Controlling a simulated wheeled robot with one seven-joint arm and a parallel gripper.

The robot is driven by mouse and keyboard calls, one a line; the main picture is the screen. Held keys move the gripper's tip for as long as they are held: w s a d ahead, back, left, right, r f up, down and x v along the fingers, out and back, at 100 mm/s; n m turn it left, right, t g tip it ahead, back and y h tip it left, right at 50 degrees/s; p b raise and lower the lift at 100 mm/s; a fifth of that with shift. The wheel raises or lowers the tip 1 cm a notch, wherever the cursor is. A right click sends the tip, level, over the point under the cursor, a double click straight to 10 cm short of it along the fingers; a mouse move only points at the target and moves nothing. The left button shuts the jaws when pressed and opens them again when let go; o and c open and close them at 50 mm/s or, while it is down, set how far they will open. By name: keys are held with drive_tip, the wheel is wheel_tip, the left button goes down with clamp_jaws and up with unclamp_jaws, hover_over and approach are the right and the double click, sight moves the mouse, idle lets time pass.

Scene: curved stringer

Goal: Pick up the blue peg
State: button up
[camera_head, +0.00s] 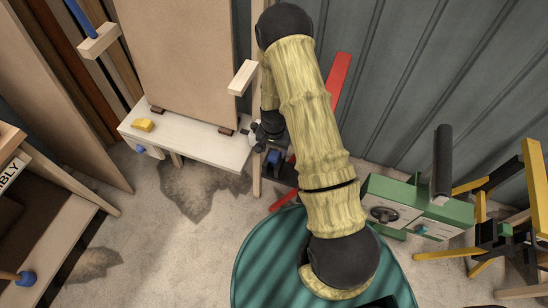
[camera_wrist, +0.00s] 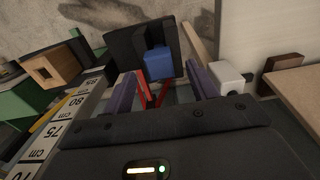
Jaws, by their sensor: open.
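A long blue peg (camera_head: 80,18) rises from a pale wooden block at the top left in the head view. A small blue block (camera_wrist: 158,62) shows in the wrist view, in front of a dark piece and beyond my fingers. A blue piece also shows beside the wrist in the head view (camera_head: 273,157). I cannot tell which of these the task means. My gripper (camera_wrist: 161,76) is open, with purple fingers apart and nothing clearly between them. In the head view my arm hides most of it, near the right end of the white bench.
The white bench (camera_head: 205,143) carries an upright brown panel (camera_head: 180,55) and a yellow block (camera_head: 142,125). A wooden post stands close to my wrist. A green machine (camera_head: 420,205) and yellow-legged stand are at right. A measuring scale (camera_wrist: 52,130) lies left in the wrist view.

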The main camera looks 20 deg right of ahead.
sight(274, 155)
drive_tip(key=shift+s+f, duration=0.1)
drive_tip(key=shift+f, duration=1.75)
drive_tip(key=c, duration=1.1)
drive_tip(key=shift+o, duration=0.2)
drive_tip(key=shift+r, duration=0.15)
wheel_tip(274, 155, up, 10)
drive_tip(key=shift+f, duration=0.1)
